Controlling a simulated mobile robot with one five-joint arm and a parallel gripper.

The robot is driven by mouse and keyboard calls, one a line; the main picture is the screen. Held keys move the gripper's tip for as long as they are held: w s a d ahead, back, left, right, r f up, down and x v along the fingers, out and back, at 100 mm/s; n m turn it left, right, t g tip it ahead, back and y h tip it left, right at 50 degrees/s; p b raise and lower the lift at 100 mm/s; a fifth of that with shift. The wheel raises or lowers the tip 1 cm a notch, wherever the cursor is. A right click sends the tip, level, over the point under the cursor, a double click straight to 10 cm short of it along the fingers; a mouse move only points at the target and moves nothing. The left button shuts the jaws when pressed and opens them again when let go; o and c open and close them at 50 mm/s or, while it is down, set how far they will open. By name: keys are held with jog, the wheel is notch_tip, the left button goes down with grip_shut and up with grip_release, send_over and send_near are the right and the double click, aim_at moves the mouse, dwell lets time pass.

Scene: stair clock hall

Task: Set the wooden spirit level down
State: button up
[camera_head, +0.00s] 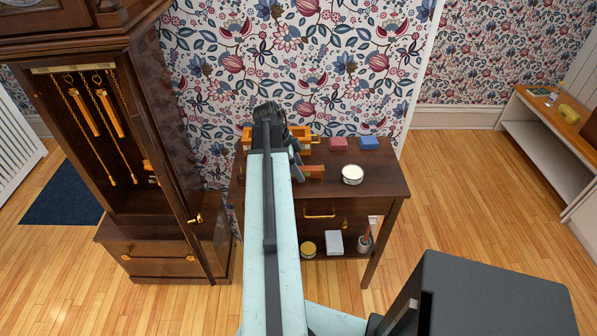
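A short orange-brown wooden bar, which looks like the spirit level (313,171), shows to the right of my arm, over the dark wooden table (385,183). Its left part is hidden behind my gripper and arm. My gripper (298,168) is at the bar's visible left end, above the table's middle. The arm covers most of the gripper, so I cannot see whether its fingers are closed on the bar. I cannot tell whether the bar touches the tabletop.
An orange wooden tray or box (299,143) is at the table's back. A red block (338,144), a blue block (369,143) and a white round tin (352,174) stand right of it. A tall clock case (165,150) with an open door is close at left.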

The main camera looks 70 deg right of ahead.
jog(key=shift+r, duration=0.1)
jog(key=shift+r+p, duration=0.3)
jog(key=shift+p, duration=0.1)
jog(key=p+v, duration=1)
jog(key=v, duration=0.1)
jog(key=shift+w+r+p, duration=0.2)
jog(key=shift+p, duration=0.1)
